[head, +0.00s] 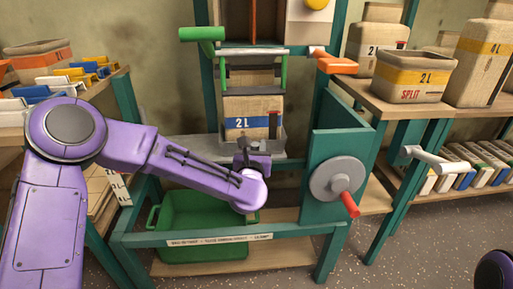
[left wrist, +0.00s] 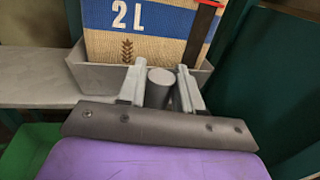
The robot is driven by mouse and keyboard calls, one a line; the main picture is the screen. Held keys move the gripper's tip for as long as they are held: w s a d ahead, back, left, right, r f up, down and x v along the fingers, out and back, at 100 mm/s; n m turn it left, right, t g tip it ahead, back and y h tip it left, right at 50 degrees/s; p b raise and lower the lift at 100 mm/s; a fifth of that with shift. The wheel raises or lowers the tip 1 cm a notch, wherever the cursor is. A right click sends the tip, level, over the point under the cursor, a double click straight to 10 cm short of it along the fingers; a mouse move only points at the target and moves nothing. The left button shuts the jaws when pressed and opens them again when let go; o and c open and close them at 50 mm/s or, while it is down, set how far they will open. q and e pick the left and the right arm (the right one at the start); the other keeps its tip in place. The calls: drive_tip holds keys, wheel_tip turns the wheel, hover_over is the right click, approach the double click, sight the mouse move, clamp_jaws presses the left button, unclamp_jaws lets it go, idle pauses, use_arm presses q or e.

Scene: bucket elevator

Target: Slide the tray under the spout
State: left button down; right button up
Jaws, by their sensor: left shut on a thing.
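A grey tray (head: 279,133) stands on the grey shelf (head: 190,146) of the teal frame. It also shows in the left wrist view (left wrist: 92,76). A burlap sack marked 2L with a blue band (head: 262,105) stands upright in it. My left gripper (head: 251,153) is at the tray's front. In the left wrist view its fingers (left wrist: 160,92) are shut on a round grey knob (left wrist: 160,76) in front of the tray. I cannot make out for sure which part above is the spout. Only a piece of my right arm shows at the lower right; its gripper is not in view.
A green bin (head: 190,212) sits below the shelf, partly behind my left arm. A crank wheel with a red handle (head: 349,204) is to the right. An orange lever (head: 338,66) and a green handle (head: 202,34) are higher up. Side shelves hold more sacks.

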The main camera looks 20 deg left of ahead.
use_arm(q)
drive_tip(key=c, duration=1.1)
unclamp_jaws()
drive_tip(key=shift+d, duration=0.2)
drive_tip(key=shift+o, duration=1.1)
drive_tip(key=shift+w+d, duration=0.15)
drive_tip(key=p+v, duration=0.1)
drive_tip(key=v, duration=0.9)
drive_tip(key=shift+s, duration=0.35)
